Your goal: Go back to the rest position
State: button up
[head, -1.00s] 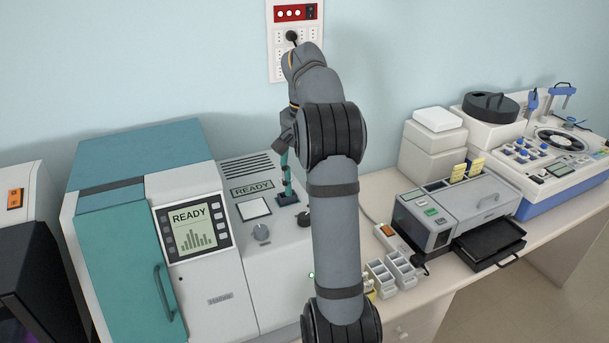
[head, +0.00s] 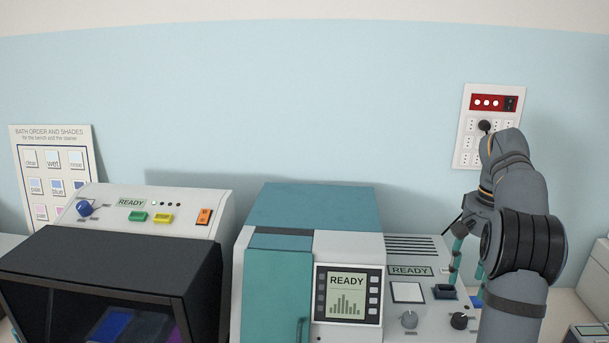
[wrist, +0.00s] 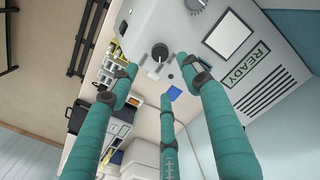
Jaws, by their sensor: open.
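My gripper (head: 464,268) hangs over the right part of the teal and white machine, at the right of the head view. Its teal fingers are spread apart, and I see nothing held between them in the wrist view (wrist: 160,78). Below it in the head view are a dark slot piece (head: 445,292) and a black knob (head: 459,321). The wrist view shows a dark knob (wrist: 160,51) and a small blue patch (wrist: 174,93) beyond the fingertips. Whether the fingertips touch the machine I cannot tell.
The teal and white machine (head: 262,285) shows READY. A black-fronted unit (head: 110,260) stands to its left, with a bath order chart (head: 55,140) behind. A wall socket panel (head: 467,150) is behind my arm. The wall space above the machines is clear.

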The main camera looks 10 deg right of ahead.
aim_at(460, 317)
notch_tip(460, 317, down, 11)
jog(key=shift+f, duration=0.15)
dwell(0.5)
